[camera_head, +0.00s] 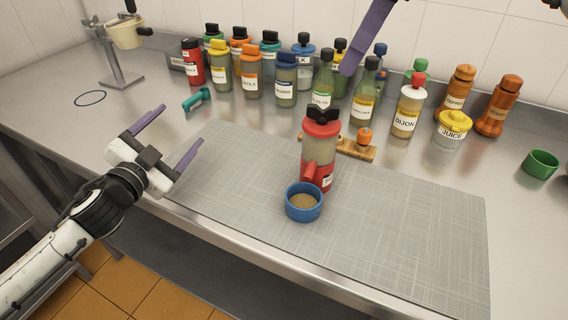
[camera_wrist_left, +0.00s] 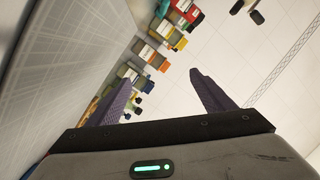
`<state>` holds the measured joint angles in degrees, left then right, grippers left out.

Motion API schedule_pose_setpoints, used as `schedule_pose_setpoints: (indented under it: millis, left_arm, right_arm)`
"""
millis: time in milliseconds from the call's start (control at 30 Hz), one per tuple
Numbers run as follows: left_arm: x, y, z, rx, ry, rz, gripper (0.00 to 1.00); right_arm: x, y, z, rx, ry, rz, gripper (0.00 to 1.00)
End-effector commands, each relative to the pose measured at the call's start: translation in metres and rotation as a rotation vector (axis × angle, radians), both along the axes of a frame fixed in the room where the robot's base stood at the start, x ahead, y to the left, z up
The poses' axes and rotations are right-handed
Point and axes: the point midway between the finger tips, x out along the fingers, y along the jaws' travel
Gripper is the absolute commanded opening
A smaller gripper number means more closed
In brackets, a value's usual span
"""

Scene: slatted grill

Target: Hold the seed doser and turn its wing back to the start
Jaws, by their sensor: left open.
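The seed doser (camera_head: 317,146) stands upright on the grey mat in the head view, with a red collar, a cloudy body, a red base and spout, and a black wing (camera_head: 322,113) on top. A blue cup (camera_head: 304,205) with brown seeds stands in front of it, at the spout. My left gripper (camera_head: 181,128) is open and empty, apart from the doser on its left. Its spread purple fingers also show in the left wrist view (camera_wrist_left: 160,88). One purple finger of my right gripper (camera_head: 367,38) shows at the top edge; the rest is out of frame.
Several bottles and jars (camera_head: 286,80) line the wall behind the mat (camera_head: 410,235). A wooden block (camera_head: 357,148) lies behind the doser. A teal tool (camera_head: 197,99) lies at the left, a green cup (camera_head: 541,164) stands at the right. The mat's right part is clear.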

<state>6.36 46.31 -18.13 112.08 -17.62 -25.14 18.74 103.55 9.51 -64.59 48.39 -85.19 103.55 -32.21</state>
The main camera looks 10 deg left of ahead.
Motion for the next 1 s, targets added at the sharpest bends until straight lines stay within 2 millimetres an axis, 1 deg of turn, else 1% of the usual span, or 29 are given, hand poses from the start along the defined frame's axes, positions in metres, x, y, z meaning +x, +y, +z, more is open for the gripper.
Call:
schedule_pose_setpoints:
  millis: [33,133,167,200,300,400,500,533,600,700,767,867,1000]
  left_arm:
    - [-0.007,-0.034,-0.001,-0.097,0.009,-0.038,0.75]
    - [-0.023,-0.091,0.002,-0.277,0.037,-0.103,0.75]
    - [-0.028,-0.108,0.004,-0.33,0.045,-0.123,0.75]
    - [-0.036,-0.129,0.008,-0.4,0.057,-0.148,0.75]
    - [-0.055,-0.176,0.019,-0.553,0.091,-0.213,0.75]
    - [-0.072,-0.213,0.022,-0.652,0.128,-0.278,0.75]
    - [-0.086,-0.239,0.021,-0.708,0.161,-0.329,0.75]
    - [-0.089,-0.244,0.02,-0.721,0.169,-0.34,0.75]
    - [-0.094,-0.254,0.019,-0.742,0.183,-0.359,0.75]
    - [-0.094,-0.262,0.019,-0.756,0.191,-0.373,0.75]
    - [-0.09,-0.265,0.019,-0.759,0.192,-0.375,0.75]
    - [-0.078,-0.271,0.019,-0.757,0.191,-0.373,0.75]
    - [-0.055,-0.284,0.02,-0.755,0.189,-0.374,0.75]
  right_arm:
    - [0.0,0.0,0.0,0.0,0.0,0.0,0.31]
    - [0.0,0.0,0.0,0.0,0.0,0.0,0.31]
    - [0.0,0.0,0.0,0.0,0.0,0.0,0.31]
    - [0.0,0.0,0.0,0.0,0.0,0.0,0.31]
    - [0.0,0.0,0.0,0.0,0.0,0.0,0.31]
    - [0.0,0.0,0.0,0.0,0.0,0.0,0.31]
    - [0.0,0.0,0.0,0.0,0.0,0.0,0.31]
    - [0.0,0.0,0.0,0.0,0.0,0.0,0.31]
    - [0.0,0.0,0.0,0.0,0.0,0.0,0.31]
    - [0.0,0.0,0.0,0.0,0.0,0.0,0.31]
    - [0.0,0.0,0.0,0.0,0.0,0.0,0.31]
    - [0.0,0.0,0.0,0.0,0.0,0.0,0.31]
    - [0.0,0.0,0.0,0.0,0.0,0.0,0.31]
